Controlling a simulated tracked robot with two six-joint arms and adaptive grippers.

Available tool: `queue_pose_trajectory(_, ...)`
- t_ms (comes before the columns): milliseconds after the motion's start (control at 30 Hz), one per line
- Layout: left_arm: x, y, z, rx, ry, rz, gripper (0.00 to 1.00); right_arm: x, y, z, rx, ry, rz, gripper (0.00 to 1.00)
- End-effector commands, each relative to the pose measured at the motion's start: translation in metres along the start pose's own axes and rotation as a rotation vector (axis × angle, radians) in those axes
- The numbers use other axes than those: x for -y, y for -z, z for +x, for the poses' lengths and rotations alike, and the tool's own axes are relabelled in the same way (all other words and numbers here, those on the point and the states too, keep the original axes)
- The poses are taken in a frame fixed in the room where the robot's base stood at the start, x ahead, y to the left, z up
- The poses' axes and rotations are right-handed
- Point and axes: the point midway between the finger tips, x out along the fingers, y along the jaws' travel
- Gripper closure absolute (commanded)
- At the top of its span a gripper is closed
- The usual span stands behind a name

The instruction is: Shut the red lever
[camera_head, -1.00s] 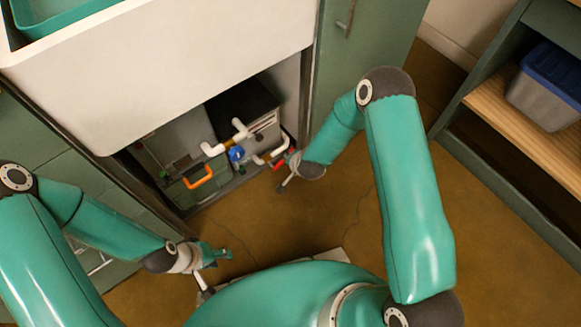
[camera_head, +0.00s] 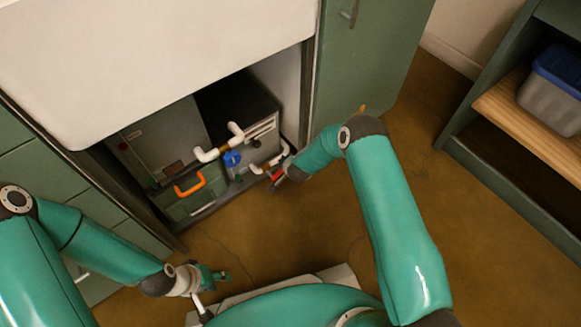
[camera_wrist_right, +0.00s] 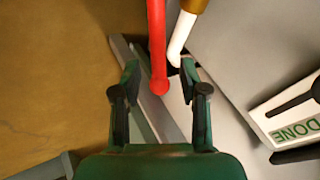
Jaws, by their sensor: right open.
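The red lever (camera_wrist_right: 157,45) is a straight red bar with a rounded end in the right wrist view. It reaches down from the top edge into the gap between the fingers of my right gripper (camera_wrist_right: 159,75). These fingers are open, one on each side of its end, with no clear contact. In the head view the red lever (camera_head: 277,176) is a small red patch at the cabinet's front right, partly hidden by my right gripper (camera_head: 283,177). My left gripper (camera_head: 217,277) is low on the left, away from the lever; its finger opening is too small to judge.
White pipes (camera_head: 207,154), a blue knob (camera_head: 232,158), a dark box and a green case with an orange handle (camera_head: 190,185) fill the open cabinet. A green door (camera_head: 365,60) stands to its right. A label reading DONE (camera_wrist_right: 300,125) shows at right. Floor at centre is clear.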

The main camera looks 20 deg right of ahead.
Motion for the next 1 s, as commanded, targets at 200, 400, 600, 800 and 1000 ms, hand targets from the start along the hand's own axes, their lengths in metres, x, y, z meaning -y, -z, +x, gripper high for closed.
queue_pose_trajectory(200, 0.007, 0.000, 0.018, 0.000, 0.000, 0.000, 0.60, -0.002, -0.001, 0.037, -0.001, 0.000, 0.001, 0.57)
queue_pose_trajectory(400, 0.008, 0.000, 0.022, 0.000, 0.000, 0.000, 0.60, -0.001, 0.001, 0.047, 0.000, 0.000, 0.001, 0.57)
queue_pose_trajectory(600, 0.008, 0.000, 0.021, 0.000, 0.000, 0.000, 0.60, 0.000, 0.001, 0.047, 0.000, 0.000, 0.000, 0.57)
queue_pose_trajectory(800, 0.008, 0.000, 0.021, 0.000, 0.000, 0.000, 0.60, -0.001, 0.001, 0.047, 0.000, 0.000, 0.001, 0.77)
queue_pose_trajectory(1000, 0.008, 0.000, 0.021, 0.000, 0.000, 0.000, 0.60, 0.000, 0.001, 0.047, -0.001, 0.000, 0.001, 1.00)
